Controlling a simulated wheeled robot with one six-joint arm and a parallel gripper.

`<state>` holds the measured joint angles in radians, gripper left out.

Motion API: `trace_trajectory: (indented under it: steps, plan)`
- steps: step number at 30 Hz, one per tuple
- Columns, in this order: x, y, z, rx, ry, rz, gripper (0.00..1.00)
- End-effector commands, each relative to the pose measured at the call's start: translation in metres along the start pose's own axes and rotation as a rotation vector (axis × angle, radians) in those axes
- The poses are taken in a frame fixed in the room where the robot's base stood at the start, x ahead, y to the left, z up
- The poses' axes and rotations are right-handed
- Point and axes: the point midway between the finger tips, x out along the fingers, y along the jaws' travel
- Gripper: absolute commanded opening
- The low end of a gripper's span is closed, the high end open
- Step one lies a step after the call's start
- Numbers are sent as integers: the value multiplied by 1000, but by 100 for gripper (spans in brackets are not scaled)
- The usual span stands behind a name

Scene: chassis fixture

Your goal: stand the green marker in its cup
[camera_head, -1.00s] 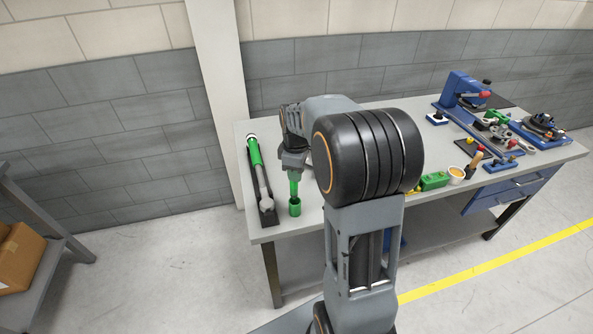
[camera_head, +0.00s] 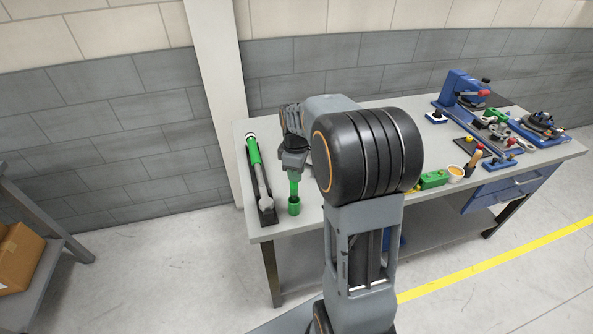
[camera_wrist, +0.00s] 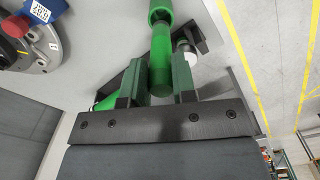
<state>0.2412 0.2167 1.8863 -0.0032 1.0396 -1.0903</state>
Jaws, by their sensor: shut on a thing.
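The green marker (camera_head: 294,186) is upright in my gripper (camera_head: 293,167), above the left front part of the workbench. In the wrist view, the marker (camera_wrist: 161,60) lies between the two fingers of my gripper (camera_wrist: 160,72), which are shut on it. The green cup (camera_head: 294,206) stands on the bench directly under the marker and also shows at the top of the wrist view (camera_wrist: 160,7). The marker's lower end is at the cup's mouth and appears to be inside it. The cup's wall hides how deep it reaches.
A green-handled tool (camera_head: 255,154) lies in a black tray (camera_head: 268,217) just left of the cup. The bench's front edge is close to the cup.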

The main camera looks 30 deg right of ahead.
Motion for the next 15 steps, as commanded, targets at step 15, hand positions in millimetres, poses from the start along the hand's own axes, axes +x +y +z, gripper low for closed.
trace_trajectory:
  steps: [15]
  plan:
    - [29,0,0,0,-1,-1,2]
